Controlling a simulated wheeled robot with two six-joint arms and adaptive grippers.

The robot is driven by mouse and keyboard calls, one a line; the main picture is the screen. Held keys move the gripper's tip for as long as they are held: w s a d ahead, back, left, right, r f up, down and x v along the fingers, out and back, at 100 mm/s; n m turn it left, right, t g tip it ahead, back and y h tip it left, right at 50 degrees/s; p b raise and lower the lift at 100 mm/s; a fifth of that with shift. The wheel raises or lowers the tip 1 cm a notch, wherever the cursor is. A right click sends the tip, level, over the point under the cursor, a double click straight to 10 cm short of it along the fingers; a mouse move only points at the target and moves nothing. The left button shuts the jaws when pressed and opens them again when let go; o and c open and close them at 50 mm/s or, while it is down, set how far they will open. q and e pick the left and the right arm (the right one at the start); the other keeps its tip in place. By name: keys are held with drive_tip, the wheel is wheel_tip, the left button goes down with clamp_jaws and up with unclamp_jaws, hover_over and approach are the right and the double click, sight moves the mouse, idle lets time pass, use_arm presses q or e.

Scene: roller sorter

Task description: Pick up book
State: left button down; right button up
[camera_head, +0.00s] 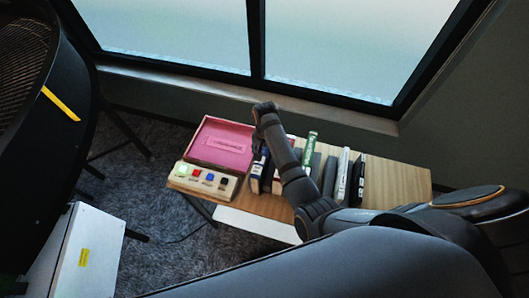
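Several upright books stand in a row on a wooden table. They include a dark blue and white book (257,171), a green one (309,149), a grey one (329,176), a white one (343,174) and a black one (358,181). My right arm reaches in from the right and crosses over the row, hiding some of the books. My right gripper (264,128) is above the left end of the row, near the dark blue book. Its fingers are too small and dark to tell whether they touch anything. My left gripper is not in view.
The wooden table (405,184) has bare room at its right end. A pink-lined open box (221,144) and a panel with coloured buttons (206,181) sit at its left. A window (330,50) is behind. A large black machine (60,150) and white box (88,250) stand left.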

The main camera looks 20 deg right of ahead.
drive_tip(key=shift+w, duration=0.1)
drive_tip(key=shift+s+a+r, duration=0.15)
drive_tip(key=shift+s+a, duration=0.05)
drive_tip(key=shift+a, duration=0.05)
drive_tip(key=shift+c, duration=0.2)
drive_tip(key=shift+s+a+r, duration=0.15)
drive_tip(key=shift+s+r, duration=0.1)
drive_tip(key=shift+s, duration=0.2)
drive_tip(key=c, duration=0.5)
drive_tip(key=shift+w+f, duration=0.15)
clamp_jaws()
